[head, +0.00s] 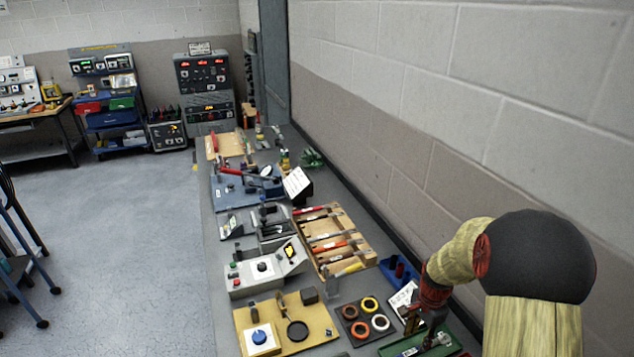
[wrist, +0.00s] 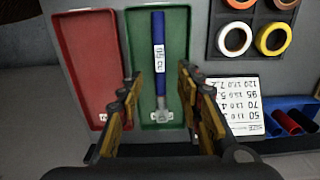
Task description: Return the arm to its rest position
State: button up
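My gripper (head: 413,326) is at the lower right of the head view, low over the green tray (head: 445,350) on the bench. In the wrist view my gripper (wrist: 160,76) is open, with one finger on each side of a blue cable (wrist: 159,85) and clear gaps between. The cable carries a white label reading 95 and has a metal lug at its near end. It lies in the green tray (wrist: 178,30). I cannot tell the exact height of the fingers above the tray.
A red tray (wrist: 80,50) lies beside the green one. Tape rolls (head: 381,322), a size chart (wrist: 232,98) and a blue bin (head: 386,264) are close by. The block wall (head: 420,150) runs along the bench's right side. Open floor (head: 120,250) lies left.

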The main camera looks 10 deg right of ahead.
jog(key=shift+s+a+n, duration=0.1)
jog(key=shift+s+n, duration=0.05)
jog(key=shift+n, duration=0.45)
jog(key=s, duration=0.1)
jog(key=s+a+n, duration=0.1)
jog(key=s+n, duration=0.1)
jog(key=shift+s+a+f+g, duration=0.2)
jog(key=shift+a+g, duration=0.1)
jog(key=shift+g, duration=0.1)
jog(key=s+a+r+n+t+b, duration=0.3)
jog(key=s+a+r+n+b, duration=0.2)
jog(key=a+r, duration=0.5)
jog(key=s+a+r+n+t+b, duration=0.3)
jog(key=s+a+r+n, duration=0.3)
jog(key=r, duration=0.5)
jog(key=shift+s+a+n+b, duration=0.35)
jog(key=shift+a+n+b, duration=0.65)
jog(key=shift+a, duration=0.9)
